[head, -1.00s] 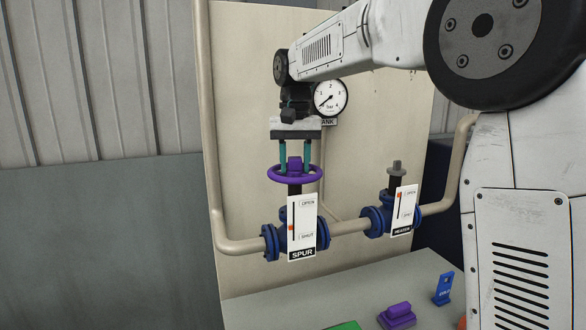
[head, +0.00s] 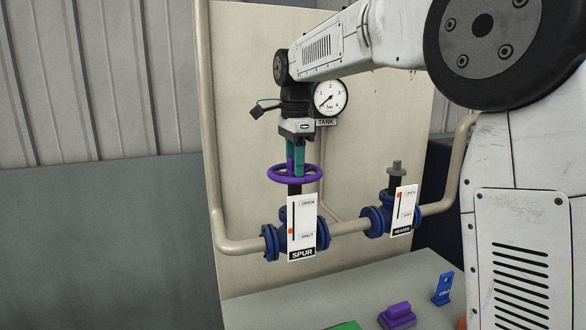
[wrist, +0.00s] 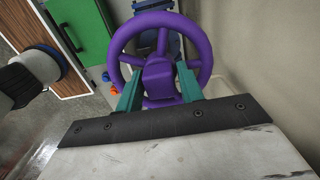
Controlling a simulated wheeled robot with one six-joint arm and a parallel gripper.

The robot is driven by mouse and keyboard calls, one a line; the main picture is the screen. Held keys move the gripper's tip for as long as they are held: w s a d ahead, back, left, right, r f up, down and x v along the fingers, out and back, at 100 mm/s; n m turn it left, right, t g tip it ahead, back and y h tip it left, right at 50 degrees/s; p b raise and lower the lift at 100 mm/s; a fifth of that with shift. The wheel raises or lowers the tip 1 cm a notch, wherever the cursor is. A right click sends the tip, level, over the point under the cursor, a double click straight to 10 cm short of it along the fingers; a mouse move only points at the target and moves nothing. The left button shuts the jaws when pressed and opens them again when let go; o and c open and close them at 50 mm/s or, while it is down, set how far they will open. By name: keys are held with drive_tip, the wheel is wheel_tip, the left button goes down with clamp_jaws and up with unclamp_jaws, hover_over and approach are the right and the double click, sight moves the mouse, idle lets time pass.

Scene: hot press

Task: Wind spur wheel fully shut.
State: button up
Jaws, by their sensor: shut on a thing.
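The purple spur wheel (head: 312,179) sits level on top of the blue SPUR valve (head: 270,242) in the head view. My gripper (head: 296,170) is above it, pointing down, with its teal fingers shut on the wheel's raised hub. In the wrist view, the fingers stand on either side of the purple hub (wrist: 159,82), inside the wheel's rim. The white SPUR plate (head: 303,222) has a slot marked OPEN above and SHUT below. Its orange marker (head: 291,231) is in the lower part of the slot, close to the SHUT label.
A blue HEATER valve (head: 376,220) with a bare grey stem (head: 397,168) stands to the right on the same beige pipe (head: 350,226). A TANK gauge (head: 330,98) is on the panel behind. A purple block (head: 397,314) and a blue tag (head: 443,289) are on the bench.

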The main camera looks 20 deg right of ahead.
drive_tip(key=m, duration=0.4)
drive_tip(key=shift+m, duration=0.4)
drive_tip(key=m, duration=0.4)
drive_tip(key=o, duration=0.8)
